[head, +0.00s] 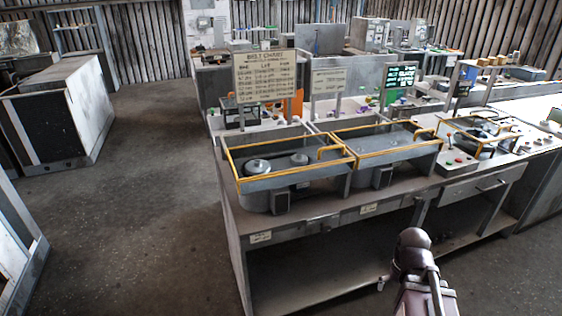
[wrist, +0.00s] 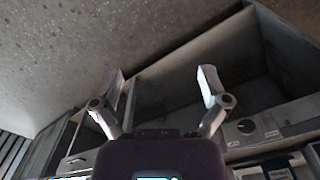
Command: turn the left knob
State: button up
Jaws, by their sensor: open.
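My gripper (wrist: 162,82) is open and empty in the wrist view, its two fingers spread wide. A round dark knob (wrist: 246,127) sits on a grey front panel at the right of the wrist view, beyond and to the side of the right finger, not touched. I cannot tell whether it is the left knob. My arm shows at the lower right, in front of the bench.
A control box (head: 456,162) with coloured buttons is right of the trays. The bench's open lower shelf (head: 320,270) faces me. Clear floor (head: 130,220) lies left of the bench.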

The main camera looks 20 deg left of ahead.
jog(key=n+t+y+b, duration=0.6)
jog(key=t+y+b, duration=0.2)
jog(key=t+b, duration=0.45)
send_near(327, 229)
jog(key=shift+s+d+r+g+b, duration=0.75)
jog(key=shift+s+d+r, duration=0.15)
jog(key=shift+d+r, duration=0.15)
jog(key=shift+w+a, duration=0.15)
jog(key=b+x, duration=0.5)
jog(key=x, duration=0.8)
jog(key=shift+w+a+f, duration=0.15)
jog(key=shift+w+f, duration=0.05)
jog(key=c, duration=1.2)
